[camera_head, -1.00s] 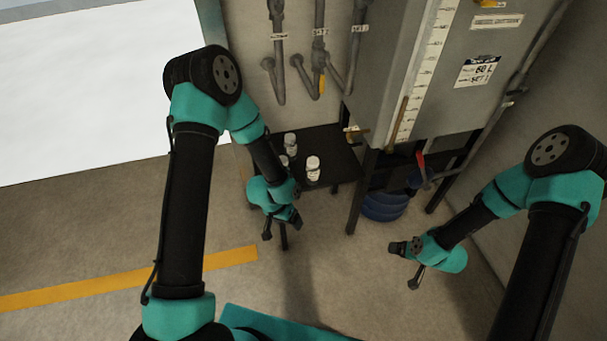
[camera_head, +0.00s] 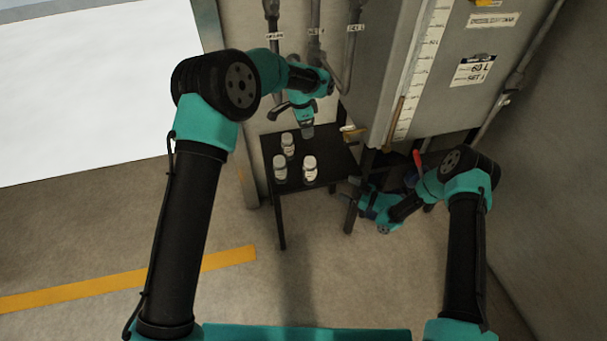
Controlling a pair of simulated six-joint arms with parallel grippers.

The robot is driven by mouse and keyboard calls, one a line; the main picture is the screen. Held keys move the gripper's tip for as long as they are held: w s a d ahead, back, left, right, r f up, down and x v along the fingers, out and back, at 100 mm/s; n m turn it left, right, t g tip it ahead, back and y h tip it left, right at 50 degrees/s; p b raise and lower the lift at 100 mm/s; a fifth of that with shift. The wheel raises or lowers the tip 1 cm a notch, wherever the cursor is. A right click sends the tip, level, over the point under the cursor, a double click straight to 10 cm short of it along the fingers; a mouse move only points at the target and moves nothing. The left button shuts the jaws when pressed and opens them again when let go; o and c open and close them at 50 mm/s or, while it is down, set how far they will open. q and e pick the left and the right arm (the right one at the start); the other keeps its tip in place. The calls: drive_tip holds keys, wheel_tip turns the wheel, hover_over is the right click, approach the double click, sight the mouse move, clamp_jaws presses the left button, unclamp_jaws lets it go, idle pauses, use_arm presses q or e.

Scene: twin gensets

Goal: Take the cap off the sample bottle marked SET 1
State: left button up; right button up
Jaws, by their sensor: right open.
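Three small pale bottles stand upright on a black table: one at the back (camera_head: 288,145), one at the front left (camera_head: 280,170) and one at the front right (camera_head: 310,170). Their labels are too small to read, so I cannot tell which is marked SET 1. My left gripper (camera_head: 306,130) points down above the table's back edge, behind the bottles; its fingers are too unclear to judge. My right gripper (camera_head: 352,190) is open at the table's right front corner, to the right of the bottles and apart from them.
The black table (camera_head: 262,150) stands against the wall. A grey tank (camera_head: 385,60) with a level scale is at its right, with a red-handled valve (camera_head: 418,160) below. Pipes (camera_head: 314,30) run down the wall behind. The floor in front is clear.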

sight(310, 172)
drive_tip(key=x, duration=1.7)
drive_tip(key=shift+w+a+r, duration=0.1)
drive_tip(key=shift+a, duration=0.05)
drive_tip(key=shift+c, duration=0.4)
